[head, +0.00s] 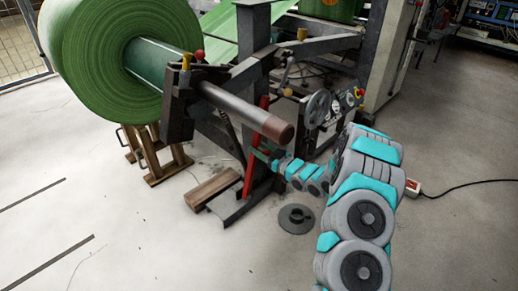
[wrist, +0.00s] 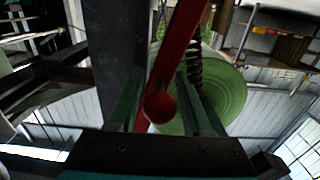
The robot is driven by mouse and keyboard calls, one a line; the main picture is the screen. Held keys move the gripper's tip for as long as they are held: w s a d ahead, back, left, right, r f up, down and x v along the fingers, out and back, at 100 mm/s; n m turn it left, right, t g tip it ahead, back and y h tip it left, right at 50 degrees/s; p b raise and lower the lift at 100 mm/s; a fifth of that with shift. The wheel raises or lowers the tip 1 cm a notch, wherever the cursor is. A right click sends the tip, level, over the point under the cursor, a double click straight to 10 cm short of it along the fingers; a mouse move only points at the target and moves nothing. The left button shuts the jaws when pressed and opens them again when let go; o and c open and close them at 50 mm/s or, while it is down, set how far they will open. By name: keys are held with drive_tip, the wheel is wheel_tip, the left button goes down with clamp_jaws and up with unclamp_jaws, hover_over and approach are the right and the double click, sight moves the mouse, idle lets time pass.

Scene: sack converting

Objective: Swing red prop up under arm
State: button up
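The red prop (head: 249,175) is a slim red bar, standing slightly tilted beside the dark steel post below the roll stand's arm (head: 245,66). In the wrist view the red prop (wrist: 180,50) runs from the top edge down to a round red end between my fingers. My gripper (head: 262,153) is low beside the prop in the head view, partly hidden by my arm. In the wrist view my gripper (wrist: 160,98) has its two green fingers apart, one on each side of the prop, with gaps showing. The prop's upper part is partly hidden by the roller shaft and frame.
A large green roll (head: 105,50) sits on the shaft (head: 240,105) at left. A wooden block (head: 212,188) and a round dark disc (head: 296,218) lie on the floor near the stand's foot. A spring (wrist: 196,75) hangs close right of the prop. Open floor lies in front.

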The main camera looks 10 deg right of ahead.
clamp_jaws()
idle(1.1)
